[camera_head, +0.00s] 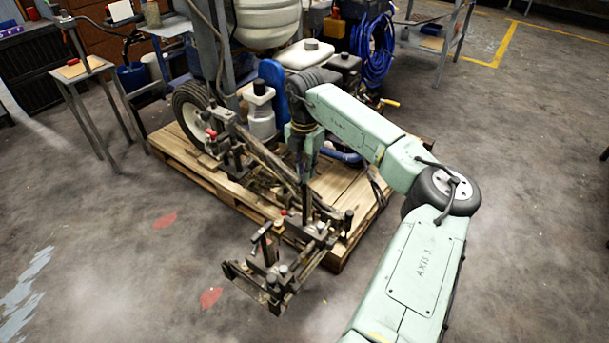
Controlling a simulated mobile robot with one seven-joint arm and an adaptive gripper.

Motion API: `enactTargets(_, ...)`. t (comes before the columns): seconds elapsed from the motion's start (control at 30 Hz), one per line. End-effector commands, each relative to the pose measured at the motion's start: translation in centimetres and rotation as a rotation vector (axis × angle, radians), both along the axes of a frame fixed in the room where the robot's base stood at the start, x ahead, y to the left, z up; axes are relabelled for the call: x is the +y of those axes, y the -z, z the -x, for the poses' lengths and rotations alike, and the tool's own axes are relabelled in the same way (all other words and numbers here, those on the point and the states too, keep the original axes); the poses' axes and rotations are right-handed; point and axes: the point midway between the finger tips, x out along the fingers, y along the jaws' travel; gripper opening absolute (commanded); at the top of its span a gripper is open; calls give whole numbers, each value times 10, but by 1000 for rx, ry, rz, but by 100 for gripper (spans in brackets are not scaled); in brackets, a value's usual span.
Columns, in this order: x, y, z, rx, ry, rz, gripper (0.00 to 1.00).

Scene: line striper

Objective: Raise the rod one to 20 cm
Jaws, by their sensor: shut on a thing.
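My gripper (303,176) is small and dark in the view, pointing down below my pale green wrist. It is shut on the top of a thin dark upright rod (305,203). The rod runs down into the metal clamp bracket (318,232) at the front of the line striper. The fingertips are hard to make out against the dark frame behind. No scale shows, so I cannot read the rod's height. A second clamp assembly (268,272) with upright posts sits lower and to the left on the same arm.
The line striper, with its wheel (190,113) and white tank (303,56), stands on a wooden pallet (203,176). A blue hose coil (373,47) hangs behind it. A small side table (82,70) stands at left. The concrete floor in front is clear.

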Motion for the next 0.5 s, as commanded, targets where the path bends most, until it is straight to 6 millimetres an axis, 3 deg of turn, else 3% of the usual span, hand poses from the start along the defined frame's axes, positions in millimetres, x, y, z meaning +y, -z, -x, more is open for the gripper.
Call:
enactTargets(0.03, 0, -14, -3, -13, 0, -1, 0)
enactTargets(0.27, 0, -12, -3, -13, 0, -1, 0)
enactTargets(0.3, 0, -12, -3, -13, 1, -1, 14)
enactTargets(0.5, 0, -9, -2, -11, 0, -1, 28)
